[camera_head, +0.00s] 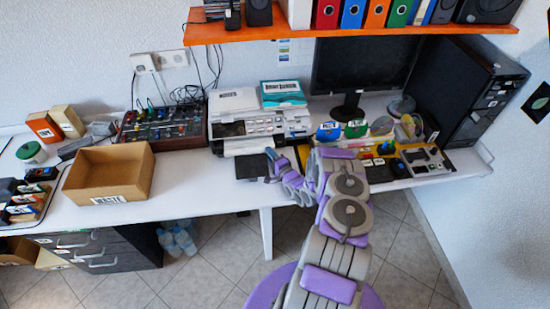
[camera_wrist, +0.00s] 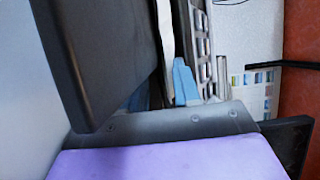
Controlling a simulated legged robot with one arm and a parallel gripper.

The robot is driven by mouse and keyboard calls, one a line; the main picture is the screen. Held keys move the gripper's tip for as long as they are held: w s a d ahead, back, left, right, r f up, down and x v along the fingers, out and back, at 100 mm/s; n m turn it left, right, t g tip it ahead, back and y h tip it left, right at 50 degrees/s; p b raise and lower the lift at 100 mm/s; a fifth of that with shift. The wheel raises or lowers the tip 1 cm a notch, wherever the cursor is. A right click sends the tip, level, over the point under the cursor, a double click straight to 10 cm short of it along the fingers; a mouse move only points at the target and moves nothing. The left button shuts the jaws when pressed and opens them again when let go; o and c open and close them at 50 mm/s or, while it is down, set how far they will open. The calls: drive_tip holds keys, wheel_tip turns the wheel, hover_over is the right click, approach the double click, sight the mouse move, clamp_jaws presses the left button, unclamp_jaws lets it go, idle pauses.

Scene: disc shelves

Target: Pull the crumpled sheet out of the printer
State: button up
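The white printer (camera_head: 262,122) stands on the desk against the wall, with rows of buttons on its front. My gripper (camera_head: 272,166) is low over the desk just in front of it, beside a dark square (camera_head: 250,167). In the wrist view a dark jaw (camera_wrist: 95,60) fills the left and another dark part shows at the lower right. They stand wide apart with nothing held. Between them are the printer's button panel (camera_wrist: 204,60), a pale strip that may be the sheet (camera_wrist: 167,35), and a blue piece (camera_wrist: 184,82). I cannot clearly make out crumpling.
A blue and white box (camera_head: 283,92) lies on top of the printer. A mixer-like panel (camera_head: 165,122) and an open cardboard box (camera_head: 110,172) are to the left. A monitor (camera_head: 362,65) stands to the right. An orange shelf (camera_head: 410,31) with binders hangs above.

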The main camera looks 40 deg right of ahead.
drive_tip(key=shift+d, duration=0.35)
drive_tip(key=shift+s+d+f, duration=0.1)
drive_tip(key=shift+d, duration=0.4)
drive_tip(key=shift+c, duration=1)
drive_tip(key=shift+d, duration=0.1)
drive_tip(key=shift+c, duration=1.5)
drive_tip(key=shift+a, duration=0.5)
clamp_jaws()
